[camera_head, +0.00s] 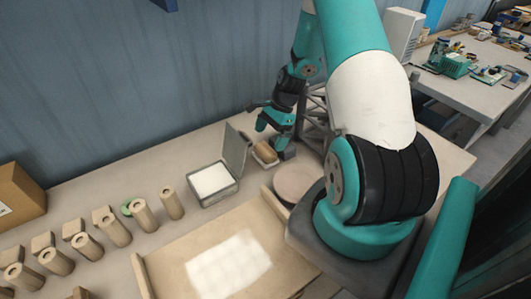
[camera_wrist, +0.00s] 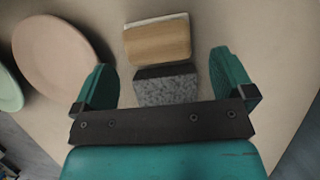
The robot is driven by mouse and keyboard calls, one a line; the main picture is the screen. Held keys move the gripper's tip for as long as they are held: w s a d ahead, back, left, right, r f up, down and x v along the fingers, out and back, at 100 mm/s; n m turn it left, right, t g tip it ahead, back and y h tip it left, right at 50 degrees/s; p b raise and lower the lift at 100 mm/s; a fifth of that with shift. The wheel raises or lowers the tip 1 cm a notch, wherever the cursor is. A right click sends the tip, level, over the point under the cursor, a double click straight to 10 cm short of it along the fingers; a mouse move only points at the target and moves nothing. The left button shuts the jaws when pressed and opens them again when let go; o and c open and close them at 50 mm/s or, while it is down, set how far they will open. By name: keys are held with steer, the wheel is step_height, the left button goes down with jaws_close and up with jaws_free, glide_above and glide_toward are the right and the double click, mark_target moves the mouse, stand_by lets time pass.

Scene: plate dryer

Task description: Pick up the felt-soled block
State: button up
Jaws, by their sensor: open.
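My gripper (camera_wrist: 163,62) is open, with its two teal fingers spread apart. In the wrist view a dark block with a speckled grey, felt-like face (camera_wrist: 167,91) lies between the fingers, close to the palm. A wooden block with a pale layer along its far edge (camera_wrist: 158,43) lies just beyond it, past the fingertips. I cannot tell for certain which is the felt-soled block. In the head view my gripper (camera_head: 276,132) is low over the bench, by the brown wooden block (camera_head: 265,152) and the small grey block (camera_head: 287,153). Neither block is visibly gripped.
A round tan plate (camera_wrist: 62,50) lies left of the fingers; it also shows in the head view (camera_head: 297,181). An open grey box (camera_head: 214,200) with white contents stands left of the blocks. Several wooden cylinders (camera_head: 143,215) stand further left. A blue wall (camera_head: 120,90) rises behind.

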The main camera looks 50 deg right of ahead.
mark_target(265, 148)
steer(key=x, duration=0.1)
steer(key=p+x, duration=0.1)
steer(key=x, duration=0.3)
steer(key=shift+s+a+p, duration=0.15)
steer(key=shift+s+p, duration=0.05)
steer(key=shift+p, duration=0.2)
steer(key=shift+c, duration=0.5)
steer(key=c, duration=0.8)
steer(key=shift+o, duration=0.2)
steer(key=shift+r, duration=0.1)
step_height(265, 148, up, 20)
steer(key=b, duration=0.2)
steer(key=o, duration=0.5)
steer(key=c, duration=0.3)
